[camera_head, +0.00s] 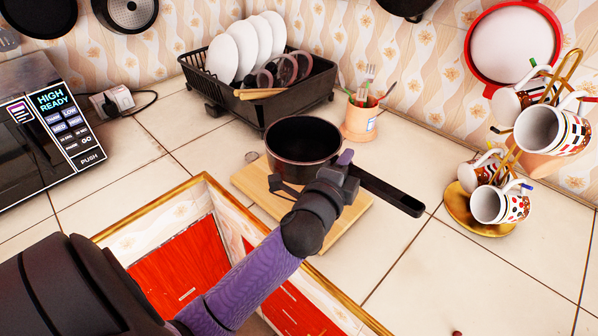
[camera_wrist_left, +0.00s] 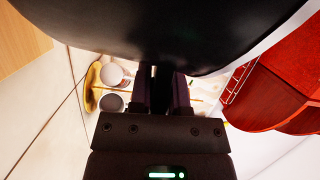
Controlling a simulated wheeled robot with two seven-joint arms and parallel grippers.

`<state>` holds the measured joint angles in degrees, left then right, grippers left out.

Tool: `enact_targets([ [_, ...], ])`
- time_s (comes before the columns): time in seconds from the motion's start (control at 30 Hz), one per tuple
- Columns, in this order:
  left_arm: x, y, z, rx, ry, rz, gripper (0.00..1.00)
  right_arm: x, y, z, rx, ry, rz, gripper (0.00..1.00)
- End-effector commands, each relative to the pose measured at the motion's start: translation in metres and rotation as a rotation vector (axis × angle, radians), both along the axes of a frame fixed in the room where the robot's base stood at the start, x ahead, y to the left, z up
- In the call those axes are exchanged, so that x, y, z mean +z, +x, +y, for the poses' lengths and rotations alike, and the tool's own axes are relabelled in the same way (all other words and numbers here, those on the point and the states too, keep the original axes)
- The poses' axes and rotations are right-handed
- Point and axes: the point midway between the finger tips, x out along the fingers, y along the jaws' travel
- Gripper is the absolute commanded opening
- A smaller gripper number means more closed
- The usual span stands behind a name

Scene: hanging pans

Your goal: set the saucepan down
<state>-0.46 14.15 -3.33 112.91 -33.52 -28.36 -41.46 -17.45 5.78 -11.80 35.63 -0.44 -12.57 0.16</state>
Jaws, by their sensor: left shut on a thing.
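The black saucepan (camera_head: 303,138) is upright and empty inside, with its long dark handle (camera_head: 388,190) pointing to the lower right. My left gripper (camera_head: 346,172) is shut on the handle close to the pan's body. The pan shows over the far part of a wooden board (camera_head: 345,218) on the counter; I cannot tell whether its base touches the board. In the left wrist view the pan's dark body (camera_wrist_left: 165,30) fills the top, and the handle runs between my fingers (camera_wrist_left: 162,95). My right gripper is not in view.
A black dish rack (camera_head: 260,108) with white plates stands behind the pan. A utensil cup (camera_head: 358,124) is just behind its right side. A mug tree (camera_head: 480,215) stands at the right. In front is a gold-edged opening (camera_head: 150,205). The right counter is mostly clear.

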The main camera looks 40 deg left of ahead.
Motion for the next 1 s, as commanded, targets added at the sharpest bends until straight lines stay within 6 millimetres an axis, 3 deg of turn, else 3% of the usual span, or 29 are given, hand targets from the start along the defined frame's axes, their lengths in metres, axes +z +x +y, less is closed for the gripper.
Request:
enact_targets([
  [0.13,-0.003,0.015,0.017,0.039,-0.016,-0.003,0.00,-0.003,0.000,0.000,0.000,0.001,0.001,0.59],
  [0.53,-0.094,0.016,0.019,0.043,-0.020,0.002,0.00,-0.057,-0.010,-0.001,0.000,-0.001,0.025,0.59],
  [0.77,-0.096,0.016,0.019,0.042,-0.019,-0.003,0.00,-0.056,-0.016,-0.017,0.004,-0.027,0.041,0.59],
  [0.97,-0.100,0.016,0.019,0.042,-0.019,-0.003,0.00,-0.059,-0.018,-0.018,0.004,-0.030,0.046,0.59],
  [1.0,-0.100,0.016,0.019,0.041,-0.019,-0.002,0.26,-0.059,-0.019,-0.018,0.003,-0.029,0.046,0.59],
])
